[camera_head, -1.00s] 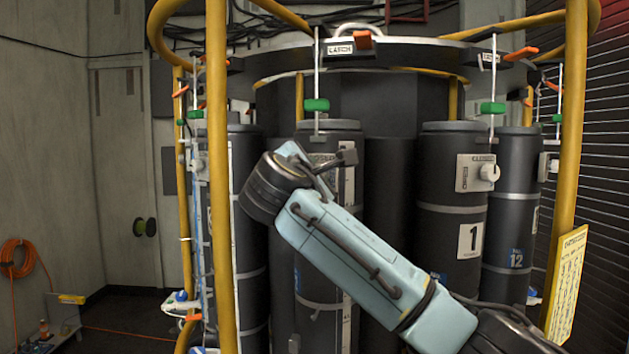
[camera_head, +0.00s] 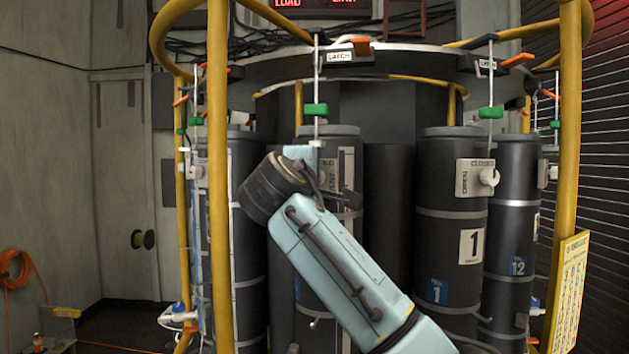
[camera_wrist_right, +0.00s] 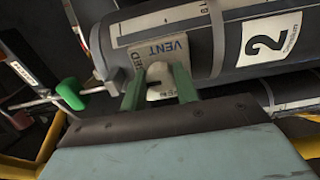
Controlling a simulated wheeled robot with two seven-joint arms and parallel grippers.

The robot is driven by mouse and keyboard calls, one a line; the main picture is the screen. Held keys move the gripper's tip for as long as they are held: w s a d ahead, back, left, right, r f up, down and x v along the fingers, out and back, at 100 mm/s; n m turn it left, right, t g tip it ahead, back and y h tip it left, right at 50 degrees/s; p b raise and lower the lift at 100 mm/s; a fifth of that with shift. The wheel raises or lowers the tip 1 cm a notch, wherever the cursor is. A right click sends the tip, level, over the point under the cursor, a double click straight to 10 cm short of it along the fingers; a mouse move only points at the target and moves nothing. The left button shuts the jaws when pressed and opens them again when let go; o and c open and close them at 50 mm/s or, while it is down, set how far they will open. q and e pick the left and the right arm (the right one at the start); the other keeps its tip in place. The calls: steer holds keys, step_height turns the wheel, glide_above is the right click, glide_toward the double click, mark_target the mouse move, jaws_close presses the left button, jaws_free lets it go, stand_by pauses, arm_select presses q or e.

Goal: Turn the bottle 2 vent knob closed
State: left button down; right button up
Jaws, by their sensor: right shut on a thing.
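Bottle 2 (camera_head: 331,132) is a dark upright cylinder left of centre in the head view, partly hidden by my right arm. In the right wrist view, bottle 2 (camera_wrist_right: 222,52) lies across the picture with a white "2" label. Its pale vent plate (camera_wrist_right: 172,48) reads "VENT" and carries the white vent knob (camera_wrist_right: 155,80). My right gripper (camera_wrist_right: 159,74) is shut on the knob, one green finger on each side. The knob's exact pointing is hard to tell. My left gripper is not in view.
Bottle 1 (camera_head: 452,190) stands to the right with its own vent knob (camera_head: 488,177). Yellow uprights (camera_head: 218,200) flank the rack, and a green-sleeved latch rod (camera_head: 317,110) hangs just above bottle 2. An orange hose (camera_head: 15,268) hangs at the left wall.

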stand_by(0.4)
steer(key=o, duration=1)
steer(key=b+v, duration=0.4)
steer(key=v, duration=0.9)
steer(key=shift+s, duration=0.2)
